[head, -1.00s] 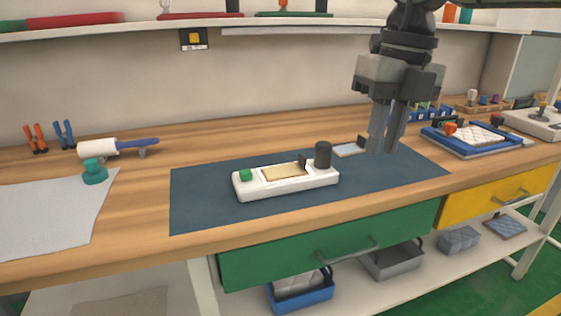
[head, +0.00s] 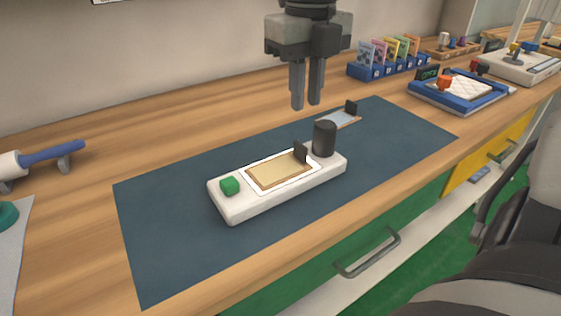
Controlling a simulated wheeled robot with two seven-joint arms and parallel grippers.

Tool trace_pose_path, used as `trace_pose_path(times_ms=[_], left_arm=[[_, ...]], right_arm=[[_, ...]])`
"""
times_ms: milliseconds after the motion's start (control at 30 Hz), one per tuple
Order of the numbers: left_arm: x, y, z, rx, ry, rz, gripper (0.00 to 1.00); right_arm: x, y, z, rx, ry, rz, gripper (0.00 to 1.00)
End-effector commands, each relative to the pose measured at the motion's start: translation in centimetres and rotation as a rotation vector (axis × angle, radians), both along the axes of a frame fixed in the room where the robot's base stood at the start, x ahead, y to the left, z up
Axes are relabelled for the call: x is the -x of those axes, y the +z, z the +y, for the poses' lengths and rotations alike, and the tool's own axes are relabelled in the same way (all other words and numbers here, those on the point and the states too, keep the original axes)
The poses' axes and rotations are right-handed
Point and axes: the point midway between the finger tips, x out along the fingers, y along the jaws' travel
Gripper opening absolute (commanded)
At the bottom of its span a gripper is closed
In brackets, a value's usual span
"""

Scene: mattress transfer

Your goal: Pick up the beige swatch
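The beige swatch (head: 275,172) is a flat tan plate with a brown edge and an upright black tab at its right end. It lies on the long white device (head: 240,209), which has a green button (head: 229,185) at the left and a dark cylinder (head: 324,138) at the right. My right gripper (head: 306,104) points down above and behind the device, apart from the swatch. My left gripper is out of view.
The device stands on a dark blue mat (head: 170,232). A light blue plate with a black tab (head: 340,119) lies behind it. A blue rack (head: 387,68) of coloured cards and a blue tray with a white quilted pad (head: 462,87) are at the back right.

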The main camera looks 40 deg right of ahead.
Motion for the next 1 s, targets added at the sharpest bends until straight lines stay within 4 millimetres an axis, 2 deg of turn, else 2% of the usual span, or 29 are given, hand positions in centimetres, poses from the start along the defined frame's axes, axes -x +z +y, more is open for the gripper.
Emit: trace_pose_path(times_ms=[33,200,467,700,833,1000], left_arm=[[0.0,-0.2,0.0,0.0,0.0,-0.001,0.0],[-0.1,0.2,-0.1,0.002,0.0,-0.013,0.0],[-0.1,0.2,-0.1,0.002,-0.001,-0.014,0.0],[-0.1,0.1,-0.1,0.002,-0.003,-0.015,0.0],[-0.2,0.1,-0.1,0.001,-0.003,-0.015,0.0],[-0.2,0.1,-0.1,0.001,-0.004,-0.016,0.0]], right_arm=[[0.1,-1.4,0.0,0.0,0.001,0.005,0.18],[0.0,-4.2,0.0,0.0,0.0,0.003,0.18],[0.1,-6.1,-0.1,0.001,0.0,0.003,0.18],[0.2,-9.6,-0.3,-0.001,0.0,0.003,0.18],[0.2,-10.5,-0.2,-0.001,0.0,0.002,0.18],[0.1,-10.6,-0.3,-0.001,0.0,0.0,0.18]])
